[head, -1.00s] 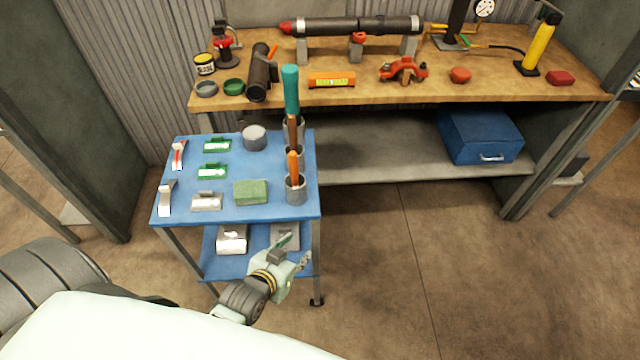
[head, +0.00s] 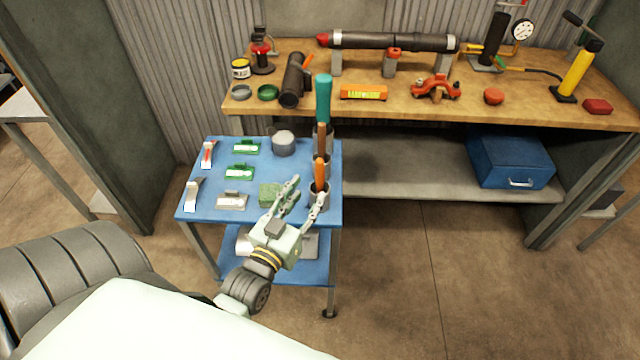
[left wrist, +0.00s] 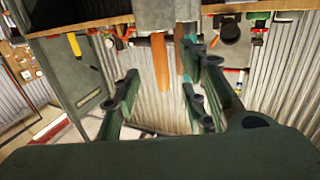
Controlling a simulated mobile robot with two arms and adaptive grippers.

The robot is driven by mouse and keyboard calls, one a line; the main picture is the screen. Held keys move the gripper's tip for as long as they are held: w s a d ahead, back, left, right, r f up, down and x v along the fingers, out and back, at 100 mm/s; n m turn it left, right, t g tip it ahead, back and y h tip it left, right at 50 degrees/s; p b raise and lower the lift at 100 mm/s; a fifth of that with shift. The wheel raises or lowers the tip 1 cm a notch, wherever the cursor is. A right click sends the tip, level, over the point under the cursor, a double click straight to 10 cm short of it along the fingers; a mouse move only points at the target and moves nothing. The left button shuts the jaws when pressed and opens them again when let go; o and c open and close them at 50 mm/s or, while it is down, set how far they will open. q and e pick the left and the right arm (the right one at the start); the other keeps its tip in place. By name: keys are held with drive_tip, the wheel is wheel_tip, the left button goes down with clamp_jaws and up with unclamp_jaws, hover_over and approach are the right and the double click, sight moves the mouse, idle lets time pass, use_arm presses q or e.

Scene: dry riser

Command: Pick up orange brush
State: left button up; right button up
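The orange brush (head: 320,172) stands handle-up in the nearest grey cup (head: 320,199) at the right edge of the blue cart. It also shows in the left wrist view (left wrist: 159,64), which looks upside down, with its handle between the fingers in the picture. My left gripper (head: 308,190) is open and empty, close to the near side of that cup. One finger overlaps the cup in the head view; I cannot tell whether they touch. In the left wrist view the fingers (left wrist: 160,88) are spread apart. My right gripper is not in view.
A brown-handled tool (head: 322,137) and a teal-handled tool (head: 324,95) stand in cups just behind. A green block (head: 270,192) lies left of the cups on the cart top (head: 212,212). The wooden workbench (head: 400,107) is behind the cart.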

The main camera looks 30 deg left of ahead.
sight(318, 175)
use_arm(q)
drive_tip(key=shift+w+a+r, duration=0.25)
drive_tip(key=shift+w+r, duration=0.05)
drive_tip(key=shift+w, duration=0.3)
drive_tip(key=w, duration=0.2)
drive_tip(key=w+p, duration=0.1)
drive_tip(key=w, duration=0.1)
drive_tip(key=w+p, duration=0.1)
drive_tip(key=w, duration=0.1)
drive_tip(key=shift+a+r, duration=0.3)
drive_tip(key=shift+w+a+f, duration=0.1)
drive_tip(key=shift+w, duration=0.2)
clamp_jaws()
